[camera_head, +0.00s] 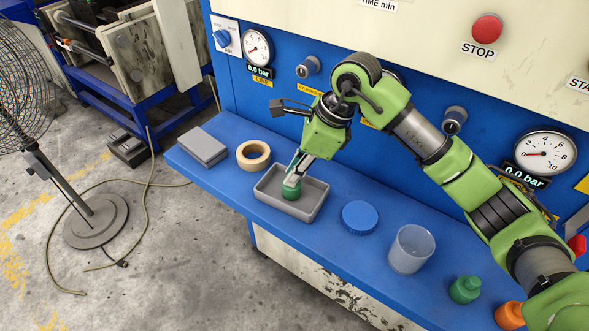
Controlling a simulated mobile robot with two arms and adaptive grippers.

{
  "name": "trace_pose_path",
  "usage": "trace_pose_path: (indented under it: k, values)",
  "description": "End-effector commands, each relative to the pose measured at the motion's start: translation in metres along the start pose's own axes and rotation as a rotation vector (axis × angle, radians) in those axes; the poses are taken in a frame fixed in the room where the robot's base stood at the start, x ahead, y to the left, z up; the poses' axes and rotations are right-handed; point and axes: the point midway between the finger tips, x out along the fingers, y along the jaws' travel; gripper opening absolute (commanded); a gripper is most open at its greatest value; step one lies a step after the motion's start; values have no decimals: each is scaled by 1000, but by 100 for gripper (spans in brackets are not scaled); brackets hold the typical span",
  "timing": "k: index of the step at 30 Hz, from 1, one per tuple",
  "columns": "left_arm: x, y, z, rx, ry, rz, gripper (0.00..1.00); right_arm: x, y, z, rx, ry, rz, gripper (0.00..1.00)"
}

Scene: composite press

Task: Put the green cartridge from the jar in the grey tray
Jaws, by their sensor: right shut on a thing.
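The green cartridge (290,193) is at the grey tray (305,211), inside its walls in the picture. My right gripper (293,178) reaches down over the tray and is shut on the cartridge, with the fingers covering its top. I cannot tell whether the cartridge touches the tray floor. The jar (411,250) is clear, stands upright on the blue shelf and looks empty. A blue round lid (360,217) lies flat between the tray and the jar. My left gripper is not in view.
A tape roll (253,155) and a grey box (202,147) lie left of the tray. A green bottle (465,289) and an orange item (510,315) stand right of the jar. The blue press panel (290,95) rises behind the shelf (330,231).

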Motion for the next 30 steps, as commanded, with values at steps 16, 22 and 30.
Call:
trace_pose_path:
  k: [16, 22, 30]
  values:
    - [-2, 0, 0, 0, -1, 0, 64, -2, 0, 1, 0, 0, 1, 30]
    - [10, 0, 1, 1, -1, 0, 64, -29, -1, 0, -1, -1, -5, 30]
    - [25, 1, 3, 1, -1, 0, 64, -88, -1, 0, 0, -1, -5, 30]
